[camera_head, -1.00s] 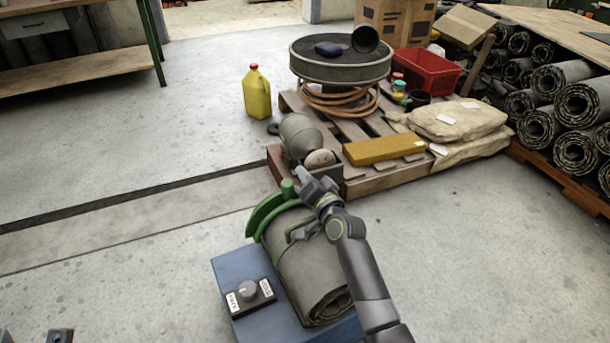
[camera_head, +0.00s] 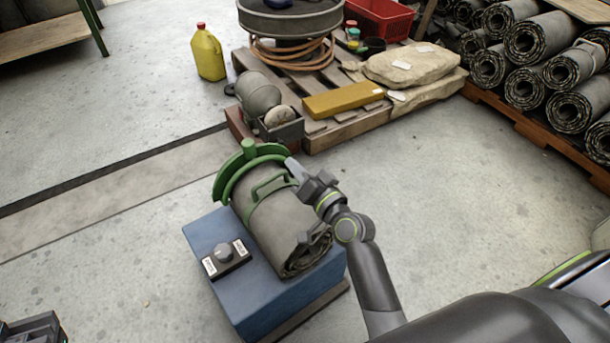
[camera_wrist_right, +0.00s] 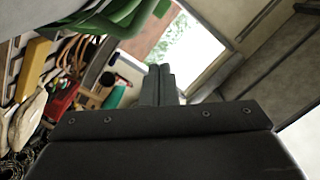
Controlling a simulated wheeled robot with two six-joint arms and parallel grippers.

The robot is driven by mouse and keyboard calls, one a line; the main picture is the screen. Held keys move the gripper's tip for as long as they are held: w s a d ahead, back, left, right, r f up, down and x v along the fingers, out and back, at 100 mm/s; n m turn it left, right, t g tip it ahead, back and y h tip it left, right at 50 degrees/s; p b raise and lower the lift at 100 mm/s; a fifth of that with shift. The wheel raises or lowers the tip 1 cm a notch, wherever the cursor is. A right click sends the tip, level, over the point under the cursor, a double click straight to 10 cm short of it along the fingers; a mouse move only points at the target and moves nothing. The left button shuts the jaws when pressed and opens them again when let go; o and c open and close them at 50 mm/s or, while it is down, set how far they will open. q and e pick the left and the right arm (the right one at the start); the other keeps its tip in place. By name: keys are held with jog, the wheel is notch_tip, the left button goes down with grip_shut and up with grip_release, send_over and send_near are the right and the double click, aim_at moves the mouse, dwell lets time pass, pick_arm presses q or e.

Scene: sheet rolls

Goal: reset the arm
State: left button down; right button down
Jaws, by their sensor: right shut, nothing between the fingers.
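My right arm reaches in from the lower right in the head view. Its gripper (camera_head: 291,164) is shut and empty, close by the right side of the green clamp (camera_head: 222,182) in the picture. I cannot tell whether they touch. In the right wrist view the two fingers (camera_wrist_right: 158,84) lie together, with green parts (camera_wrist_right: 125,15) beyond. A grey rolled sheet (camera_head: 270,215) lies under the clamp on a blue block (camera_head: 265,300). A dark part, likely my left gripper (camera_head: 35,328), shows at the lower left corner, mostly cut off.
A control box with a knob (camera_head: 224,252) sits on the block. A wooden pallet (camera_head: 335,138) behind carries a yellow bar (camera_head: 342,99), sacks (camera_head: 412,64) and a round pan (camera_head: 290,22). Stacked rolls (camera_head: 545,40) stand at the right. The floor right of the block is clear.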

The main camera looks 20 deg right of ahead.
jog(key=shift+v, duration=1.65)
